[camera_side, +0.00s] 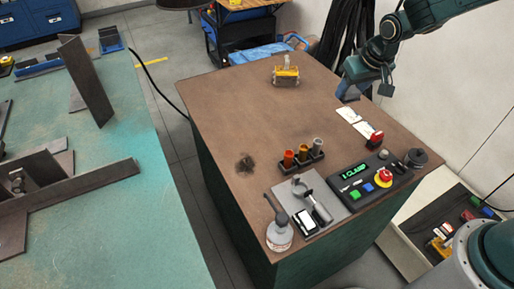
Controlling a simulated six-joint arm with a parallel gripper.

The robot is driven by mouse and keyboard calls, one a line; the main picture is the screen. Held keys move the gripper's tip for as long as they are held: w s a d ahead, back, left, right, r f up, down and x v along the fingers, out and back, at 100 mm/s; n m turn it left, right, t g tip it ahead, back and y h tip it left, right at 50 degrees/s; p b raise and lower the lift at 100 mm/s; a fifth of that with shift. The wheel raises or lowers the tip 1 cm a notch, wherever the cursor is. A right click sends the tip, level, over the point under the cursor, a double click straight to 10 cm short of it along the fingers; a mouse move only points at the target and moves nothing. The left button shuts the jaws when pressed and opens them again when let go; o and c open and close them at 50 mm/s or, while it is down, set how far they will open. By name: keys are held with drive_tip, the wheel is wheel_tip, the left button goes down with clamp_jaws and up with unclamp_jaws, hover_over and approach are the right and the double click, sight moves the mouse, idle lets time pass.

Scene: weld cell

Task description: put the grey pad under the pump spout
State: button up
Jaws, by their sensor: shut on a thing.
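My gripper (350,86) is at the back right of the brown bench top, pointing down, low over it or close to it. It is shut on a small dark grey piece (347,97), which looks like the grey pad; its outline is hard to make out against the fingers. A clear bottle with a dark pump top (279,236) stands at the front left corner of the bench, far from my gripper. Its spout is too small to tell exactly. No pad shows under it.
A control box (366,181), a grey mat (329,188) with tools, a rack of small cups (302,158) and a red-topped item (375,139) fill the front. White cards (348,114) lie near my gripper. A yellow item (286,75) stands at the back.

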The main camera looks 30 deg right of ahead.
drive_tip(key=shift+w+a+r+n, duration=0.15)
drive_tip(key=shift+w+a+r, duration=0.05)
drive_tip(key=shift+a+r, duration=0.35)
drive_tip(key=shift+w+a+r+n, duration=0.2)
drive_tip(key=shift+a+r, duration=0.2)
drive_tip(key=shift+a, duration=0.2)
drive_tip(key=s+a+f+n+g+y, duration=0.1)
drive_tip(key=s+a+f+n+g, duration=0.1)
drive_tip(key=a+f+n, duration=0.3)
drive_tip(key=s+a+f+n+g+y, duration=0.2)
drive_tip(key=s+a+f+n, duration=0.2)
drive_tip(key=a+n, duration=0.8)
drive_tip(key=s+a+f+n+g+y, duration=0.1)
drive_tip(key=s+a+f+n+g, duration=0.2)
drive_tip(key=a+n, duration=0.6)
wheel_tip(320, 180, down, 3)
drive_tip(key=shift+s+a+r, duration=0.1)
drive_tip(key=shift+s+a+f+n+g, duration=0.15)
drive_tip(key=shift+s+a+f+n, duration=0.15)
drive_tip(key=shift+n, duration=0.25)
drive_tip(key=shift+s+a+f+n+g, duration=0.15)
drive_tip(key=shift+s+a+n, duration=0.2)
drive_tip(key=shift+n, duration=0.15)
drive_tip(key=shift+f, duration=0.1)
drive_tip(key=shift+f, duration=1.35)
drive_tip(key=shift+f, duration=0.6)
